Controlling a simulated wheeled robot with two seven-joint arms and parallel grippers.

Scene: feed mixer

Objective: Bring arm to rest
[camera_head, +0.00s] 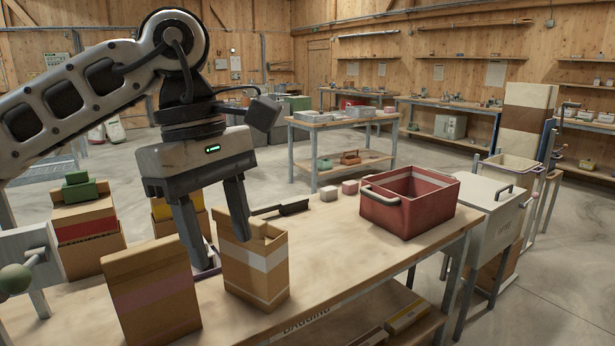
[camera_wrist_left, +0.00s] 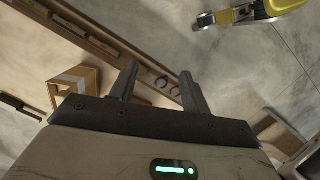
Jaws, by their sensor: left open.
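My left gripper (camera_head: 218,250) comes in from the left in the head view, pointing down over the wooden table (camera_head: 345,240). Its two fingers are apart, with nothing seen between them. The fingers also show in the left wrist view (camera_wrist_left: 160,82), spread and empty. One finger is in front of the upper part of an open cardboard box with a pale band (camera_head: 255,265); I cannot tell if they touch. A closed tan box with a pinkish band (camera_head: 150,295) stands to the left of the fingers. My right gripper is in neither view.
A red bin (camera_head: 415,205) stands at the table's right end. A dark-bladed tool (camera_head: 280,208) and small blocks (camera_head: 340,190) lie behind the open box. More boxes (camera_head: 88,230) stand at the left.

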